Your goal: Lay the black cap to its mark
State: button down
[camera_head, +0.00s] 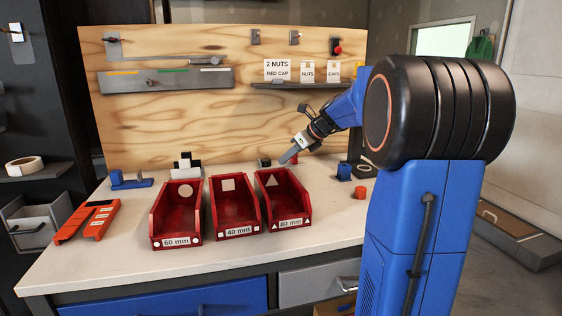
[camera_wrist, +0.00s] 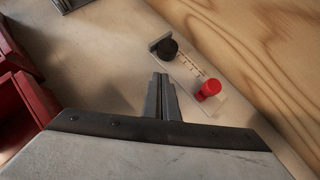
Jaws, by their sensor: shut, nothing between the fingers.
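The black cap (camera_wrist: 167,48) is round and sits at one end of a pale strip (camera_wrist: 189,67) with small tick marks. In the wrist view it is just beyond my gripper (camera_wrist: 160,79), whose fingers are together with nothing between them. A gap shows between fingertips and cap. In the head view my gripper (camera_head: 285,160) points down behind the red bins, beside a small dark thing (camera_head: 264,162) that looks like the cap. A red cap (camera_wrist: 210,87) is at the strip's other end. I cannot tell which mark belongs to the black cap.
Three red bins (camera_head: 237,227) labelled 60 mm, 40 mm and 80 mm stand in front of my gripper. The plywood wall (camera_head: 210,125) rises close behind. Orange parts (camera_head: 88,215) lie at left; a blue block (camera_head: 344,171) stands right. The worktop's front (camera_head: 135,255) is clear.

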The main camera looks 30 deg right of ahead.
jog(key=v, duration=0.8)
jog(key=shift+d+r, duration=0.15)
jog(key=shift+d, duration=0.05)
jog(key=c, duration=2.4)
grip_release()
jog(key=shift+s, duration=0.1)
jog(key=shift+c, duration=0.2)
